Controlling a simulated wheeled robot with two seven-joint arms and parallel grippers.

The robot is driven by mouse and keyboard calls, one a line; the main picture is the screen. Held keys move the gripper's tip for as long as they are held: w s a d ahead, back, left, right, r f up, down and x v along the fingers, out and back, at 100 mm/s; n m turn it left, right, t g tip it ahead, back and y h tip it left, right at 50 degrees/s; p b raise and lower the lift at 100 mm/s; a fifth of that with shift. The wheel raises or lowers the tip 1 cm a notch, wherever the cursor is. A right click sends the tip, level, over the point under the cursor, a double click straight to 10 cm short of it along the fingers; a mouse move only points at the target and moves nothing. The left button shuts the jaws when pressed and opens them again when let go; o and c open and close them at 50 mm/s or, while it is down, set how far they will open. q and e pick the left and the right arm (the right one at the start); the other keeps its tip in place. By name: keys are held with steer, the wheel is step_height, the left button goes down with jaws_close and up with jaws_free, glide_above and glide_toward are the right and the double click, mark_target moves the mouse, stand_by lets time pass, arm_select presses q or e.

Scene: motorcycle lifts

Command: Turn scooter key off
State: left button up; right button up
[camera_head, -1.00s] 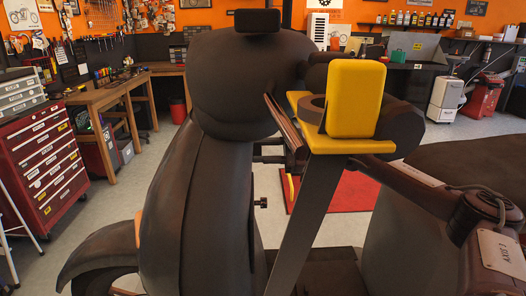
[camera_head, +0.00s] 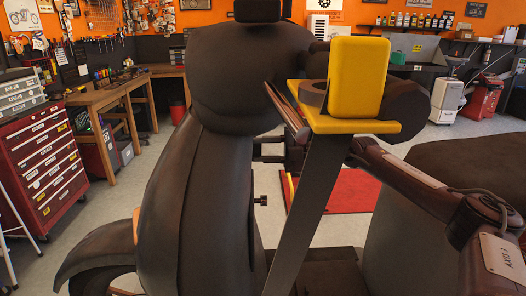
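The dark scooter (camera_head: 185,200) stands upright in the middle of the head view. A small dark knob-like piece (camera_head: 261,200), which looks like the key, sticks out to the right from the scooter's body. Its turned position is too small to tell. My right arm comes in from the lower right. I cannot make out two fingertips there, so the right gripper's opening is unclear. My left gripper is not in view.
A red tool cabinet (camera_head: 40,165) and wooden workbench (camera_head: 105,95) stand at left. A red mat (camera_head: 345,190) lies behind the bar.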

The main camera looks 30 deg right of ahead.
steer(key=shift+f+n, duration=0.1)
steer(key=shift+n, duration=0.5)
steer(key=o, duration=1)
steer(key=shift+s+d, duration=0.1)
steer(key=shift+d, duration=0.05)
steer(key=b+v, duration=0.2)
steer(key=v, duration=0.5)
steer(key=shift+s+d, duration=0.2)
